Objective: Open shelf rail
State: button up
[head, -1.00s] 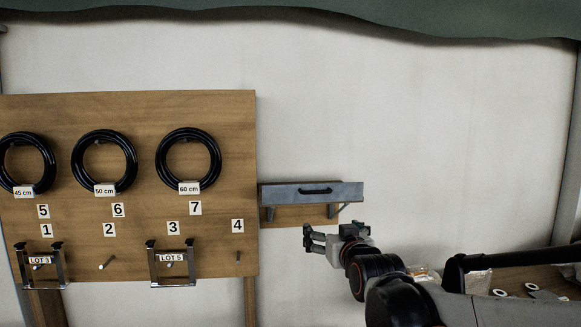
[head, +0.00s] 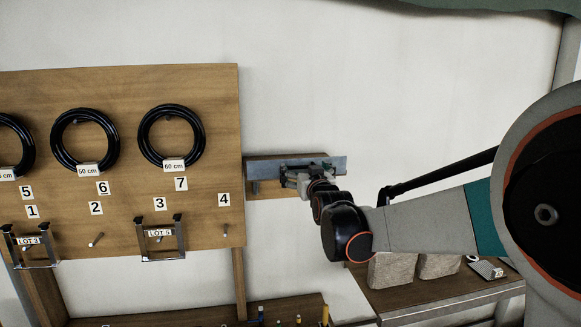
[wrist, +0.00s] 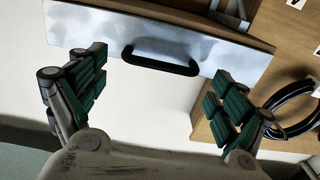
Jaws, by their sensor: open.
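The shelf rail (head: 335,163) is a grey metal front panel on a small wooden wall shelf (head: 262,188), right of the pegboard. In the wrist view the panel (wrist: 200,45) spans the top, with a black bar handle (wrist: 160,64) on its face. My gripper (head: 305,172) is in front of the panel in the head view and hides the handle there. In the wrist view my gripper (wrist: 160,92) is open, with green-padded fingers spread to either side of the handle. Nothing is between the fingers, and the handle lies just beyond the tips.
The wooden board (head: 215,130) on the left carries black hose coils (head: 170,138), number labels and metal hooks. A bench (head: 450,292) with burlap bags (head: 392,270) stands at the lower right. Bare white wall lies above the shelf.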

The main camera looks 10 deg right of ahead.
aim_at(302, 167)
jog(key=shift+w, duration=2.15)
jog(key=c, duration=0.8)
